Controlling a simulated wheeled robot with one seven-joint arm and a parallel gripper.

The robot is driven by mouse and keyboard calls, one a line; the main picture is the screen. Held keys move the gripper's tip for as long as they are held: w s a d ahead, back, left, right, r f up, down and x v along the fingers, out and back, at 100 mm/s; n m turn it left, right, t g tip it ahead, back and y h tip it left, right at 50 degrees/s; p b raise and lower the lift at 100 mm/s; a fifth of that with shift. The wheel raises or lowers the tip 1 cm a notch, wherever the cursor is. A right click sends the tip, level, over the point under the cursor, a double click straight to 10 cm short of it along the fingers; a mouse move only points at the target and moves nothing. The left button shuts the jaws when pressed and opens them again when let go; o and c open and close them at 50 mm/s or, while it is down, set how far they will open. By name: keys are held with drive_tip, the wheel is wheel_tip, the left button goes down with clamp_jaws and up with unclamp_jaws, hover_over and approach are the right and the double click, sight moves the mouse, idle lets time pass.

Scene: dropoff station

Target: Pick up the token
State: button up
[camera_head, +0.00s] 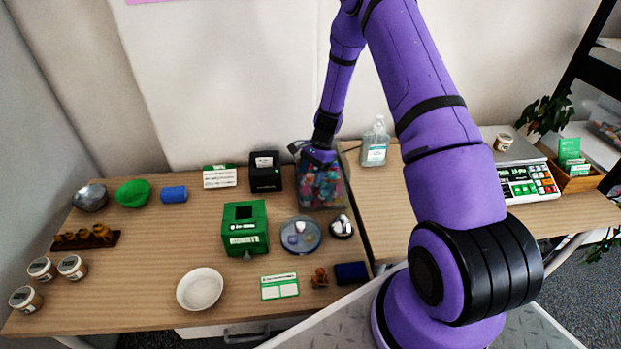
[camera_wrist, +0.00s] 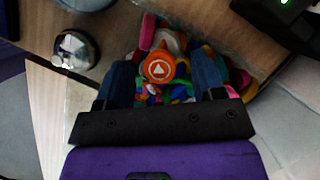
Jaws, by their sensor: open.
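The token (camera_wrist: 158,68) is a round orange disc with a white triangle mark. In the wrist view it lies on a heap of small coloured pieces inside a clear container (camera_head: 332,200). My gripper (camera_wrist: 165,62) is open, with a dark blue finger on each side of the token; I cannot tell whether either touches it. In the head view my gripper (camera_head: 318,153) points down at the container's top. The token cannot be made out in the head view.
A black printer (camera_head: 265,172) stands left of the container, with a green box (camera_head: 245,228) farther left. A clear bottle (camera_head: 375,142) stands to the right. The wall is close behind.

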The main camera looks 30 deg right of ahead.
drive_tip(key=shift+f, duration=0.1)
drive_tip(key=c, duration=1)
wheel_tip(320, 180, up, 10)
